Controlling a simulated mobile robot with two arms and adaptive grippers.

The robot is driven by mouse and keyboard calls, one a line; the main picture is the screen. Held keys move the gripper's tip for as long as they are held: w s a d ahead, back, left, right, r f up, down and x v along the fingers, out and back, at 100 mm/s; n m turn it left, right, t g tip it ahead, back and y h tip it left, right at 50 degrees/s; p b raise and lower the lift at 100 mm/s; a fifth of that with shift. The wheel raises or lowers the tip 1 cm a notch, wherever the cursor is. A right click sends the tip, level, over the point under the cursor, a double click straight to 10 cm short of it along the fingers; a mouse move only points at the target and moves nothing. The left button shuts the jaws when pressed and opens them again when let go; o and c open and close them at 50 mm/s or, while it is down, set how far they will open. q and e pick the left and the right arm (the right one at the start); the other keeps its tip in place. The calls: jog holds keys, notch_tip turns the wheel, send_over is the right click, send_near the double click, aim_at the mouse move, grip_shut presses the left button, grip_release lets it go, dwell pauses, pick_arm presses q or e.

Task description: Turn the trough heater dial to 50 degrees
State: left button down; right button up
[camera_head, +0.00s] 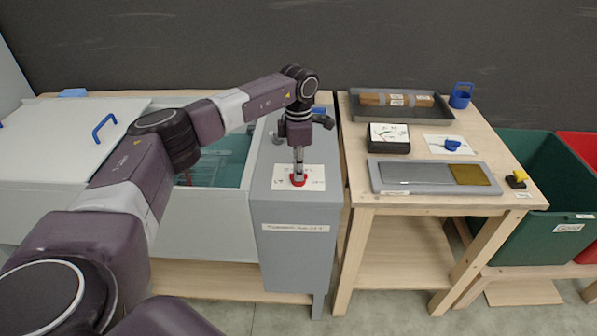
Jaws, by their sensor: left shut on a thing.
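The heater dial (298,180) is a small red knob on a white marked plate (284,178) on top of the grey heater box (296,216). The plate's marks are too small to read. My left gripper (298,174) points straight down over the dial and is shut on it. The fingers partly hide the knob, so its pointing direction cannot be told. The water trough (205,222) adjoins the box on its left, partly behind my left arm. My right gripper is not in view.
A white lid (60,150) with a blue handle covers the trough's left part. The wooden table (430,200) at right holds a grey tray with wooden pieces (396,100), a gauge (389,138), a flat metal plate (410,177) and a blue cup (460,96). Green (535,225) and red bins stand farther right.

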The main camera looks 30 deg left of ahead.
pick_arm(q)
jog(key=shift+r+m, duration=0.1)
jog(key=shift+m, duration=0.8)
jog(key=c, duration=2)
grip_release()
jog(key=shift+c, duration=0.2)
notch_tip(320, 180, up, 12)
